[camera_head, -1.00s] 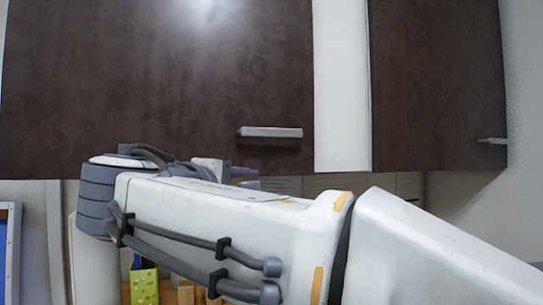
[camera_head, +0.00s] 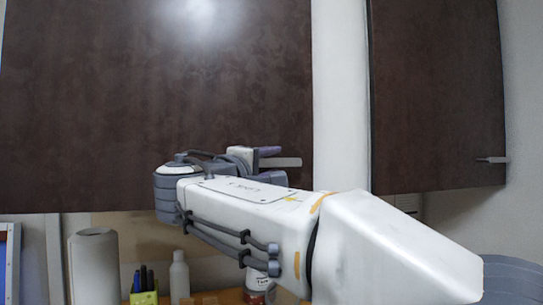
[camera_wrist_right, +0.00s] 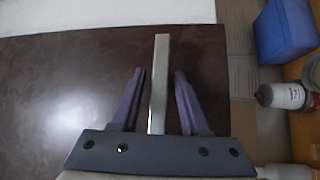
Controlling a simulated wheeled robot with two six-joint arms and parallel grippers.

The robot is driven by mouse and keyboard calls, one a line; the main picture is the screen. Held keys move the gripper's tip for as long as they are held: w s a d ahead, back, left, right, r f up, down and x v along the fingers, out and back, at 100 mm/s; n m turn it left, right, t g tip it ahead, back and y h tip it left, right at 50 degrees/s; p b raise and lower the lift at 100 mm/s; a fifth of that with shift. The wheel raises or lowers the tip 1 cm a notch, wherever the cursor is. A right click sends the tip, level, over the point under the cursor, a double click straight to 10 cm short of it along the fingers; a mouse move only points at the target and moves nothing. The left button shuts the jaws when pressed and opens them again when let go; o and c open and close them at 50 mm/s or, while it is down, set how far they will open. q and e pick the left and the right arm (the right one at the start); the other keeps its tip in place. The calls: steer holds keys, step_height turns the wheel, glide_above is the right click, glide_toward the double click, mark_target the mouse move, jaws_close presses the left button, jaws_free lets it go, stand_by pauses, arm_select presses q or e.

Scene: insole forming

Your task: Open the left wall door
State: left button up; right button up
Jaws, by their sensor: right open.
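The left wall door (camera_head: 150,90) is a large dark brown cabinet panel, shut, filling the upper left of the head view. It also shows in the wrist view (camera_wrist_right: 60,90). Its silver bar handle (camera_head: 289,162) is near the lower right corner, partly hidden by my right gripper (camera_head: 269,164). In the wrist view the handle (camera_wrist_right: 160,75) runs between the two purple fingers of my right gripper (camera_wrist_right: 160,76), with a gap on each side. The gripper is open. My left gripper is out of view.
A second brown door (camera_head: 437,90) with a small handle (camera_head: 491,160) is at the right, past a white strip (camera_head: 341,90). Below stand a paper roll (camera_head: 94,265), a white bottle (camera_head: 179,275) and a pen holder (camera_head: 145,298). The wrist view shows a blue box (camera_wrist_right: 287,30).

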steer(key=shift+w, duration=0.1)
jaws_close()
stand_by(1.4)
